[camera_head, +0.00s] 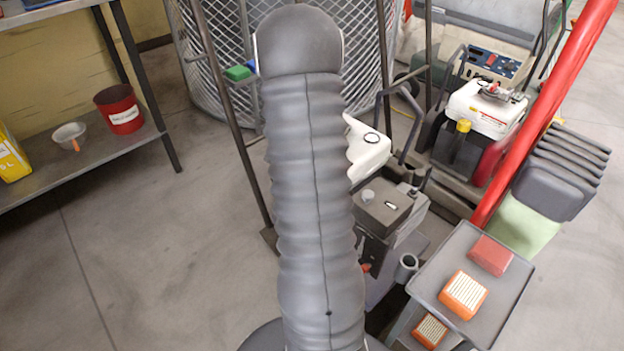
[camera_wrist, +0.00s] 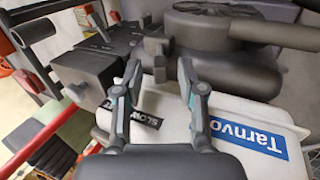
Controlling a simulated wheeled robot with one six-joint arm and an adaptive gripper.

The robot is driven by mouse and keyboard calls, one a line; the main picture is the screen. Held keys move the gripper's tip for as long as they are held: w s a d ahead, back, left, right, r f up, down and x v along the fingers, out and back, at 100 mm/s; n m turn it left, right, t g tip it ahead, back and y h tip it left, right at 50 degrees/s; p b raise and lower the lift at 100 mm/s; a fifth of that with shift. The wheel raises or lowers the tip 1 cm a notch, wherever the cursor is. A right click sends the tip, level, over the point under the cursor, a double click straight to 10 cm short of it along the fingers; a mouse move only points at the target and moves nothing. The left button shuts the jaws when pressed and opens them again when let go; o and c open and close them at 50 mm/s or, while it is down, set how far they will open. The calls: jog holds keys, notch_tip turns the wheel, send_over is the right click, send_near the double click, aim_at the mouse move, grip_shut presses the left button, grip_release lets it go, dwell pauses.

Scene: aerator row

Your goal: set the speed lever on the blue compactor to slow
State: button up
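In the wrist view my gripper (camera_wrist: 158,69) is open, its two fingers apart over a machine. The machine has a white tank (camera_wrist: 255,105) with a blue label reading "Tarnvo". A black label reading "SLOW" (camera_wrist: 142,116) is on it, partly between the fingers. Dark parts lie around the fingertips; I cannot tell which is the speed lever or whether a fingertip touches it. In the head view a white-topped machine (camera_head: 371,150) is partly behind my arm, and my gripper is hidden. Neither view shows a plainly blue compactor body.
A grey cart (camera_head: 452,247) with orange and red blocks stands at the lower right. A red diagonal bar (camera_head: 545,105) rises at the right. Another machine with a white tank (camera_head: 485,108) stands behind. A shelf with a red bucket (camera_head: 119,109) is at left. The left floor is clear.

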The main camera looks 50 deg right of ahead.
jog(key=v, duration=1.1)
jog(key=shift+w+r, duration=0.15)
jog(key=shift+r, duration=0.2)
jog(key=s+a+r+n+t, duration=0.3)
jog(key=s+a+n, duration=0.2)
jog(key=a, duration=0.5)
jog(key=s+a+r+n+t, duration=0.3)
jog(key=a+n, duration=0.4)
jog(key=a, duration=0.4)
jog(key=s+a+r+n+t, duration=0.4)
jog(key=s+a+n, duration=0.2)
jog(key=a, duration=0.5)
jog(key=shift+s+a+n, duration=0.2)
jog(key=shift+s+n, duration=0.1)
jog(key=shift+s, duration=0.2)
jog(key=shift+r, duration=0.1)
